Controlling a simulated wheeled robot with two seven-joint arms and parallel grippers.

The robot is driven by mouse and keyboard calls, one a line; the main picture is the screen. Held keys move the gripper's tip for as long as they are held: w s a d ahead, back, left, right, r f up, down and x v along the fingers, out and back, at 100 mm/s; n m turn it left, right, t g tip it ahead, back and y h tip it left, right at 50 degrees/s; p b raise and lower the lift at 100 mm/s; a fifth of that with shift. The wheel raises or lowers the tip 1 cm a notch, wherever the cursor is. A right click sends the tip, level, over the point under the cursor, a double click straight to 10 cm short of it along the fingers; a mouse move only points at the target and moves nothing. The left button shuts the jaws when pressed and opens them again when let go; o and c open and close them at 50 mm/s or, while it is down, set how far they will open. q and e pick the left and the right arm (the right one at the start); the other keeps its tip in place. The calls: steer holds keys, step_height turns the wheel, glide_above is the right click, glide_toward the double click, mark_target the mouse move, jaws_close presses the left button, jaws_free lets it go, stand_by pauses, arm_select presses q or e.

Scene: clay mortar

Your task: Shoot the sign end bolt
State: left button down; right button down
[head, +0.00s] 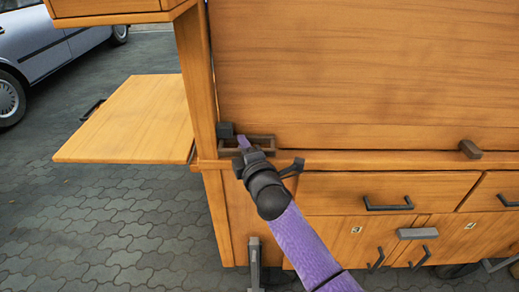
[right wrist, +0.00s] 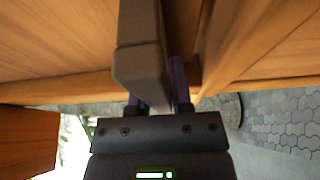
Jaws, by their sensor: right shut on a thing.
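The bolt (head: 262,139) is a dark grey-brown bar piece at the lower left corner of the large wooden sign panel (head: 370,70), in the head view. A dark block (head: 225,130) sits at its left end against the wooden post. My right gripper (head: 243,143) reaches it from the lower right and is shut on it. In the right wrist view the grey bar (right wrist: 140,65) runs at the purple fingers (right wrist: 180,85); its far end and the exact contact are hidden. My left gripper is not in view.
A wooden flap shelf (head: 130,120) sticks out left of the cart. Drawers (head: 385,190) and cupboard doors with dark handles lie below the ledge. A small brown catch (head: 470,149) sits farther right on the ledge. A car (head: 60,40) stands behind on grey paving.

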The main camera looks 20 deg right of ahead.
steer(key=shift+a, duration=0.15)
steer(key=c, duration=0.5)
jaws_free()
steer(key=shift+w+a, duration=0.1)
steer(key=shift+a, duration=0.05)
steer(key=shift+c, duration=0.2)
steer(key=s+d+p, duration=0.1)
steer(key=s+p, duration=0.3)
steer(key=s, duration=0.6)
steer(key=shift+d, duration=0.1)
